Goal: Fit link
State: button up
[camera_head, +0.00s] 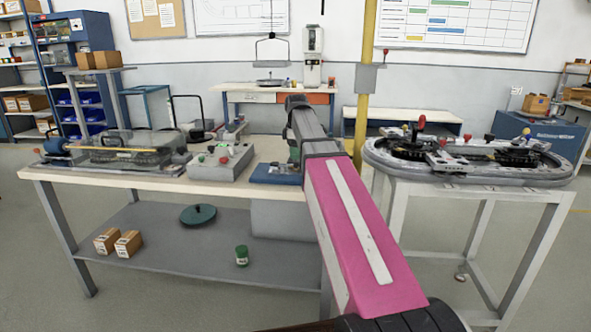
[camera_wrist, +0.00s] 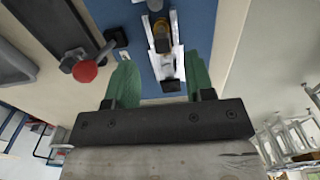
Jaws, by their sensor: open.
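In the wrist view my gripper (camera_wrist: 161,54) is open, with its two green fingers spread apart. Between and beyond the fingers is a narrow silvery piece with dark blocks and a tan round part (camera_wrist: 163,45), which may be the link. It lies on a blue fixture (camera_wrist: 205,25), and nothing is visibly clamped. In the head view the blue fixture (camera_head: 272,175) sits at the workbench's right end, and my pink arm hides most of my gripper beside it. The grey oval ring track (camera_head: 480,175) stands on a separate table at the right.
A red-knobbed lever (camera_wrist: 86,71) stands left of my fingers. On the workbench (camera_head: 140,180) are a grey control box (camera_head: 222,163) and a clear-covered machine (camera_head: 125,152). A yellow post (camera_head: 366,80) rises behind. A floor gap separates the bench from the track table.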

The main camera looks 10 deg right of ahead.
aim_at(296, 167)
notch_tip(296, 167, down, 5)
jog(key=shift+s+a, duration=0.15)
jog(key=shift+c, duration=0.3)
grip_shut()
jog(key=shift+r, duration=0.1)
